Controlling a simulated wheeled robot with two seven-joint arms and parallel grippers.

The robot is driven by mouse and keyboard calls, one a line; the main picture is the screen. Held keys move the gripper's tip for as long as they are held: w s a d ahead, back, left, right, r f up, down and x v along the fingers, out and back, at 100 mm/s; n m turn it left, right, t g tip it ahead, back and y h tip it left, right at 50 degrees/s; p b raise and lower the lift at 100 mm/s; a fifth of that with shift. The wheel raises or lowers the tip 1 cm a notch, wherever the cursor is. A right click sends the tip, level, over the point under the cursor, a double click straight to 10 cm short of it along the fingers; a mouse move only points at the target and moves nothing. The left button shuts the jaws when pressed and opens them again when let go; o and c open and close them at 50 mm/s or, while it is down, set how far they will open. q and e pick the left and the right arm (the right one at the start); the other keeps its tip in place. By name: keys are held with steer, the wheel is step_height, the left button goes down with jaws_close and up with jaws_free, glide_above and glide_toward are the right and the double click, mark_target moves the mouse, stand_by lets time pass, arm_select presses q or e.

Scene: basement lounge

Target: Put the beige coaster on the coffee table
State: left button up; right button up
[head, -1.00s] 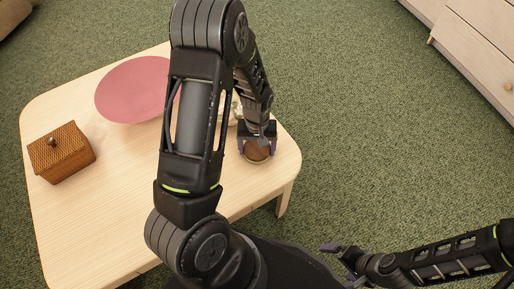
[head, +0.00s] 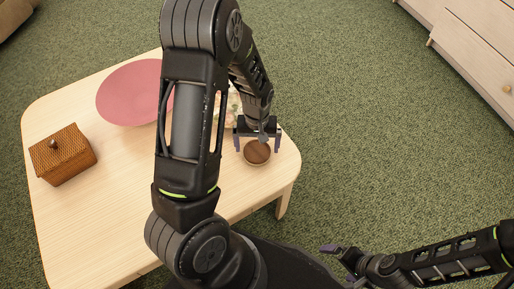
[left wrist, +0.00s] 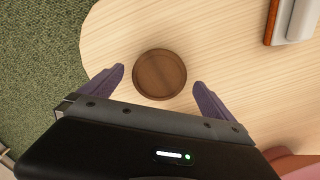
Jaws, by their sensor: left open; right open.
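My left gripper (head: 258,146) is open just above the disc. In the left wrist view its fingers (left wrist: 159,80) stand apart on either side of the disc, with visible gaps. My right gripper (head: 338,265) is open and empty, low at the right, over the carpet and away from the table.
A pink bowl or plate (head: 133,92) and a lidded wicker box (head: 62,154) stand on the table. A pale floral item (head: 234,105) is partly hidden behind my left arm. A pale cabinet (head: 470,45) stands at the upper right. Green carpet right of the table is clear.

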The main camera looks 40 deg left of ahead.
arm_select(q)
step_height(320, 180, up, 9)
steer(key=p, duration=0.2)
arm_select(e)
step_height(320, 180, up, 3)
steer(key=shift+f, duration=0.2)
arm_select(q)
steer(key=s+d+r+m+h+p, duration=0.1)
steer(key=s+d+r+p, duration=0.4)
steer(key=d+p, duration=0.3)
steer(key=s+d+r+m+h+p, duration=0.1)
steer(key=s+d+r+p, duration=0.4)
steer(key=p, duration=1)
steer(key=s+d+r+m+h+p, duration=0.1)
steer(key=s+d+r+p, duration=0.4)
steer(key=d+p, duration=0.6)
step_height(320, 180, up, 3)
steer(key=shift+s+f+m+h+p, duration=0.25)
steer(key=shift+m+h+p, duration=0.2)
steer(key=shift+m, duration=0.45)
arm_select(e)
step_height(320, 180, up, 34)
steer(key=s, duration=0.1)
steer(key=shift+d+g, duration=0.3)
steer(key=shift+d, duration=0.1)
